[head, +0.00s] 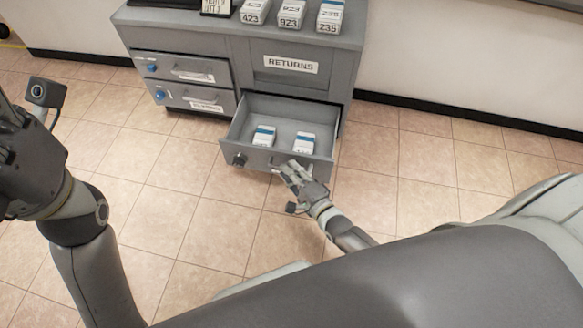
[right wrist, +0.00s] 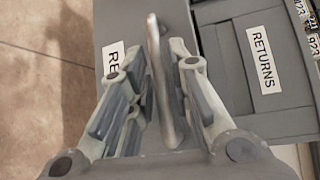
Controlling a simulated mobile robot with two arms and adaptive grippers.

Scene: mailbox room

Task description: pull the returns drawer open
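The returns drawer (head: 315,168) is a grey drawer under the cabinet's RETURNS label. It is pulled well out, and its inside shows in the head view. Two white boxes with blue bands (head: 263,136) lie in it. My right gripper (head: 290,172) is at the drawer's front. In the right wrist view its fingers are closed in on both sides of the upright-looking handle bar (right wrist: 158,60), in front of a partly hidden label. My left gripper is cut off at the left edge of the head view; its fingers cannot be made out.
The grey cabinet (head: 345,50) carries several numbered boxes (head: 291,14) on top. Two closed drawers with blue knobs (head: 195,70) are on its left. The tiled floor (head: 440,165) right of the open drawer is clear.

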